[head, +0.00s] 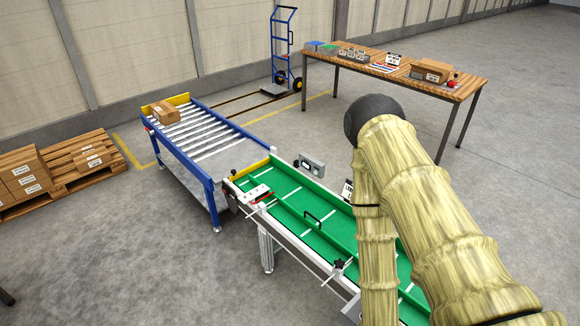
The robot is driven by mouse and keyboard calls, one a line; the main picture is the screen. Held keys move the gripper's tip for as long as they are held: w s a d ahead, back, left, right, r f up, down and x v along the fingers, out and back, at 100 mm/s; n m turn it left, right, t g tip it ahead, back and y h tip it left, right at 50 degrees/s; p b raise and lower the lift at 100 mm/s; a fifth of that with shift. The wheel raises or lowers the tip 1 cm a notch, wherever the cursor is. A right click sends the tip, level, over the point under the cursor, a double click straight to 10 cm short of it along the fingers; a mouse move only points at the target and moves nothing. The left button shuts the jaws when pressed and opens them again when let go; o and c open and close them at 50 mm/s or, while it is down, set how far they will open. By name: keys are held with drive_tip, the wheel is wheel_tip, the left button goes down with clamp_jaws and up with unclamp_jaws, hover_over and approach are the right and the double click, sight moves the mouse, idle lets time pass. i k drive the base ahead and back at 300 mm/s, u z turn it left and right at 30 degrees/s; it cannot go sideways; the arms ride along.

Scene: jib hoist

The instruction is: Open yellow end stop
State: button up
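A yellow bar (250,170) stands across the far left end of the green conveyor (318,230), where it meets the roller table. It looks upright across the belt's end. Another yellow bar (179,100) runs across the far end of the blue roller table (207,172). I cannot tell from this view which of them is the end stop. My arm, in a beige sleeve, covers the right side of the green conveyor and bends down from a dark elbow. My gripper is not in view, so its state does not show.
A carton (165,112) sits on the rollers. A wooden table (400,70) holds parts behind. A pallet (85,160) with cartons lies left.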

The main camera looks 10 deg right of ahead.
sight(263, 162)
drive_tip(key=z, duration=0.2)
drive_tip(key=i, duration=2.65)
drive_tip(key=u, duration=1.3)
